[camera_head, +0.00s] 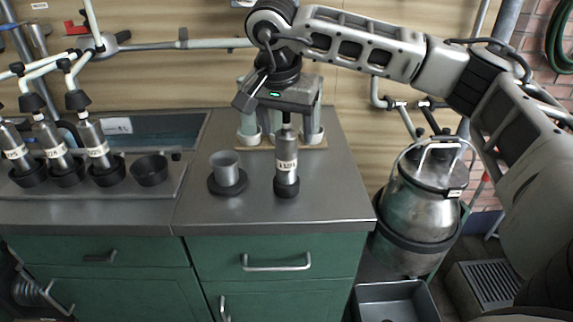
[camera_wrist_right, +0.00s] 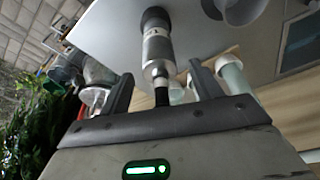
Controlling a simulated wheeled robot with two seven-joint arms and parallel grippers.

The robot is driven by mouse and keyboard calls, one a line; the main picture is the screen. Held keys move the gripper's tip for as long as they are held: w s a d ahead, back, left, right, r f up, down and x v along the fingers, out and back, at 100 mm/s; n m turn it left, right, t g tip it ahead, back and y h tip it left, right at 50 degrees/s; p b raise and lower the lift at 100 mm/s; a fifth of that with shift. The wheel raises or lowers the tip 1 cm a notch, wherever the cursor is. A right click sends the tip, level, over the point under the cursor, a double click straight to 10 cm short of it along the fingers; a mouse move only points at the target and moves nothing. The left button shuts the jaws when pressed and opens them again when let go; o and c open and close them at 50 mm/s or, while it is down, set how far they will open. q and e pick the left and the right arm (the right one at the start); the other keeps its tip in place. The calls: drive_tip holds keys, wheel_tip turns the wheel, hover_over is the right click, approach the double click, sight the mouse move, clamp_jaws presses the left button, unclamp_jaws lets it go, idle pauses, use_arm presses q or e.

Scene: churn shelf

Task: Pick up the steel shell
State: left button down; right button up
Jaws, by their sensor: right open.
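The steel shell (camera_head: 286,160) is a labelled metal cylinder with a black base and a narrow black upper stem. It stands upright on the grey counter and also shows in the right wrist view (camera_wrist_right: 158,48). My right gripper (camera_head: 282,108) is directly above it, pointing down. In the right wrist view my right gripper (camera_wrist_right: 162,70) has its two dark fingers apart, with the shell's stem end between them and a gap on each side. It is open and empty. My left gripper is not in view.
A grey open cup (camera_head: 227,168) on a black base stands left of the shell. Pale upright pieces (camera_head: 313,122) stand on a wooden board behind. Several similar shells (camera_head: 94,142) and an empty black holder (camera_head: 150,170) are at left. A steel churn (camera_head: 418,205) stands right of the counter.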

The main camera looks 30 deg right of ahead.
drive_tip(key=shift+w+d+f, duration=0.1)
drive_tip(key=shift+f, duration=0.45)
clamp_jaws()
drive_tip(key=shift+r, duration=0.15)
